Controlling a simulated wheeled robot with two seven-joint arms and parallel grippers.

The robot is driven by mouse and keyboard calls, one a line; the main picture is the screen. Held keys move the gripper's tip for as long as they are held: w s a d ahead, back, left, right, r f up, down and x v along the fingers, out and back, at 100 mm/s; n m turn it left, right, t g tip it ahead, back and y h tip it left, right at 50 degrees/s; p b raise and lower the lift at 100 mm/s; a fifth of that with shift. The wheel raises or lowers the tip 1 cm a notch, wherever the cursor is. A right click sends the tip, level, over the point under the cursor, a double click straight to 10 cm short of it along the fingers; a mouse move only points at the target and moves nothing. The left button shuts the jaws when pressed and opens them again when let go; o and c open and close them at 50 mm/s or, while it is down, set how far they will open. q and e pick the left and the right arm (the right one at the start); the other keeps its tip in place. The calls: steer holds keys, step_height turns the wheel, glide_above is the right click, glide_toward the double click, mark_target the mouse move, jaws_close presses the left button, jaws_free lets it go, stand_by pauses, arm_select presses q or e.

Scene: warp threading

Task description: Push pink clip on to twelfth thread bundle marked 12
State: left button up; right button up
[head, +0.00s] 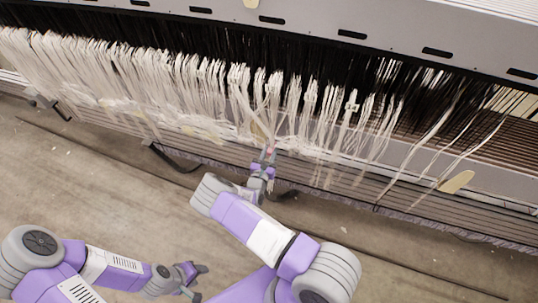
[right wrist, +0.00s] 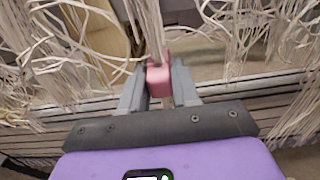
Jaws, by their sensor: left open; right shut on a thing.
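The pink clip (right wrist: 159,81) is between the fingers of my right gripper (right wrist: 158,88), which is shut on it. A pale thread bundle (right wrist: 155,28) hangs down to the clip in the right wrist view; I cannot tell whether the clip grips it. In the head view my right gripper (head: 265,160) reaches up to the lower ends of the hanging bundles (head: 268,95). No number 12 can be read. My left gripper (head: 200,279) is open and empty, low over the floor and well away from the threads.
A long grey machine frame (head: 400,40) with dark slots runs across the top. White threads hang close on both sides of my right gripper. A slatted rail (head: 320,172) runs below them. A tan paddle-shaped piece (head: 457,181) sits at the right. The concrete floor (head: 90,185) is open.

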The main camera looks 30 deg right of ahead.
steer(key=shift+w+d, duration=0.3)
stand_by(0.8)
steer(key=o, duration=1.3)
steer(key=shift+p+v, duration=0.65)
steer(key=shift+v, duration=0.85)
steer(key=p+v, duration=0.1)
steer(key=v, duration=0.5)
steer(key=shift+p, duration=0.4)
